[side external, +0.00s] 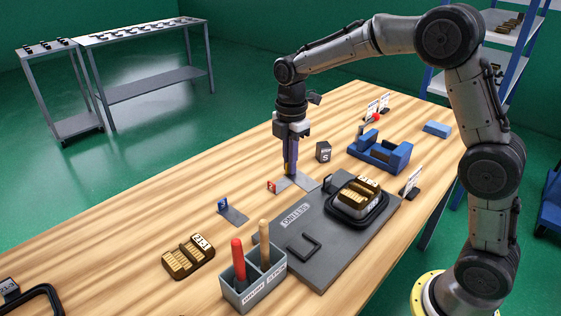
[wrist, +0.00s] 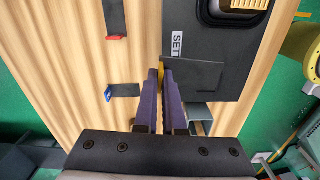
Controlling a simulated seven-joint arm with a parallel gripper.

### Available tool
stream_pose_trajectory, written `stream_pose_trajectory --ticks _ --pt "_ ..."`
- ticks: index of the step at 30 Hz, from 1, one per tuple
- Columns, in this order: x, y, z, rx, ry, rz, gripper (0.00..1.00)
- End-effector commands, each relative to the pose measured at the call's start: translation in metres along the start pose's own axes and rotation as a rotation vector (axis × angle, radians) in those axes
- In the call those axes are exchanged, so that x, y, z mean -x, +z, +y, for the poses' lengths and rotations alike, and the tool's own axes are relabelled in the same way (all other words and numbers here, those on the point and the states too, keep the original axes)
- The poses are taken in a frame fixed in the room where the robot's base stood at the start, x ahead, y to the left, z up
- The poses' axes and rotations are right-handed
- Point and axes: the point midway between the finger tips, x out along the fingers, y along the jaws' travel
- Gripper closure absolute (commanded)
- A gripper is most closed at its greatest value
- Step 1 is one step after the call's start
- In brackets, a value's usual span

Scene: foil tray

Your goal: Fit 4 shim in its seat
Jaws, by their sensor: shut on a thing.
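My gripper (side external: 290,171) is shut on a thin dark grey shim (side external: 307,183) with a yellow end piece between the fingers. In the wrist view the shim (wrist: 195,75) sticks out to the right of the fingertips (wrist: 160,75), in the air over the left edge of the dark plate (wrist: 225,88). No number on it is readable. A red-tagged shim (side external: 281,186) and a blue-tagged shim (side external: 233,214) lie on the table. On the plate, a black-rimmed holder (side external: 345,211) bears a brown slotted block (side external: 355,194). I cannot tell which slot is the shim's seat.
A grey tool bin (side external: 254,283) with red and wooden handles stands at the plate's near-left end. A raised black handle (side external: 303,246) sits on the plate. Another slotted block (side external: 188,256), a small dark block (side external: 323,151) and a blue cradle (side external: 379,153) stand around.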

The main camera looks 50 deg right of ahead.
Motion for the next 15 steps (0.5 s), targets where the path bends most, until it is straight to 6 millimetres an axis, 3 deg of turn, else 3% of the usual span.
stream_pose_trajectory --ticks 15 --pt "0.029 0.0 -0.003 0.0 0.002 0.0 1.0"
